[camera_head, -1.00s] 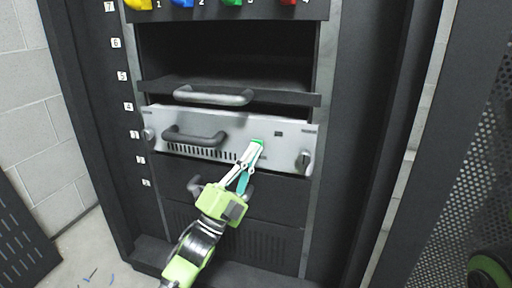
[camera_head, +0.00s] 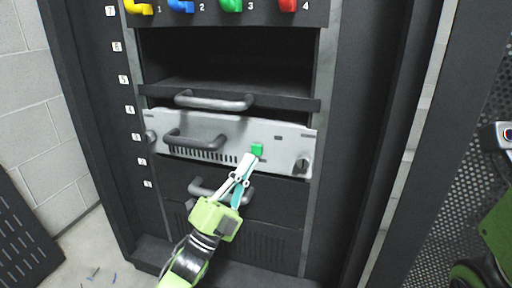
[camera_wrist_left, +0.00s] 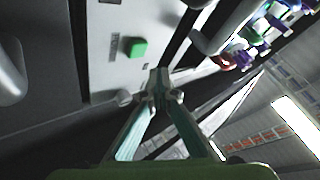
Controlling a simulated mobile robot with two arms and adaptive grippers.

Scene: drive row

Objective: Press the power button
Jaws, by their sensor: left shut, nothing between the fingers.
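The green square power button (camera_head: 257,150) sits on the right part of a silver drive unit (camera_head: 292,146) in the rack. It also shows in the left wrist view (camera_wrist_left: 135,47), unlit or lit I cannot tell. My left gripper (camera_head: 247,160) is shut and empty, its tips just below and left of the button in the head view. In the left wrist view the gripper tips (camera_wrist_left: 159,84) are close together, and a gap shows between them and the button. My right gripper is not in view; a green and black part of me shows at the right edge.
The silver unit has a dark handle (camera_head: 195,140) and vent slots. Another handle (camera_head: 214,101) is on the shelf above, and one (camera_head: 220,188) on the dark drawer below. Coloured connectors (camera_head: 231,5) hang along the top. A perforated panel (camera_head: 455,165) stands at right.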

